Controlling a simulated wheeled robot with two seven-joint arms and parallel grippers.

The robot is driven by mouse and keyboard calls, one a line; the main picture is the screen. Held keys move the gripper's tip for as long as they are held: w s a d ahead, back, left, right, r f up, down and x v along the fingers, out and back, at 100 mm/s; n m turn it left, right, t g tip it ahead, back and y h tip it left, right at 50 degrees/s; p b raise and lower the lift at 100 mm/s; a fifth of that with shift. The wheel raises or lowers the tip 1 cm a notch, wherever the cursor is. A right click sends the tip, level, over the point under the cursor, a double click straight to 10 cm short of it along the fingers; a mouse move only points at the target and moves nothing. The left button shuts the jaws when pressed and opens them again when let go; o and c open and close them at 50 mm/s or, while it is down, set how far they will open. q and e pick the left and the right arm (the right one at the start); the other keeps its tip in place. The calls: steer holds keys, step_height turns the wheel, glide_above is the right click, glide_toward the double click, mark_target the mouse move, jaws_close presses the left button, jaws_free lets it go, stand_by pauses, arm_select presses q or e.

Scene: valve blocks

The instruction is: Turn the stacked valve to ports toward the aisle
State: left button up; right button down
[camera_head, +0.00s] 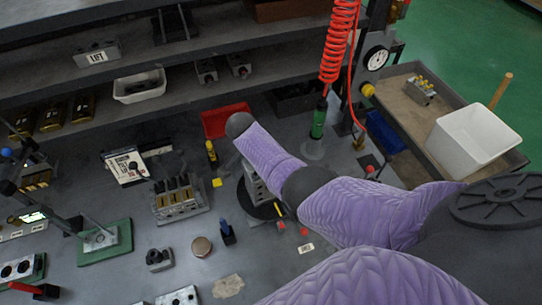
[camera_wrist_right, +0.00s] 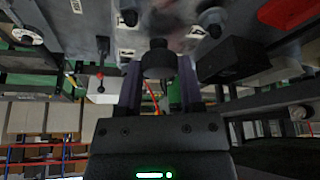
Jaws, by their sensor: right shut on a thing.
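A grey valve block with ports (camera_head: 252,184) stands on a round black base (camera_head: 243,203) in the middle of the bench in the head view. My right arm covers much of both. My right gripper (camera_wrist_right: 159,75) is hidden behind that arm in the head view. In the right wrist view, its two fingers are closed on a dark round knob-like part (camera_wrist_right: 158,60). I cannot tell from these views whether this part belongs to the stacked valve, or which way its ports face. My left gripper is not in view.
A several-port block (camera_head: 178,200), a yellow-topped bottle (camera_head: 211,152) and a red tray (camera_head: 226,120) stand close by. A red coiled hose (camera_head: 339,45) hangs behind. A white bin (camera_head: 472,138) sits on the side cart at right. Small parts cover the front bench.

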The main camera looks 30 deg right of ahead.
steer(key=shift+m, duration=0.3)
stand_by(0.4)
steer(key=shift+c, duration=1.2)
jaws_free()
steer(key=w+p+v, duration=0.1)
steer(key=p+v, duration=0.2)
steer(key=v, duration=0.7)
steer(key=shift+s, duration=0.35)
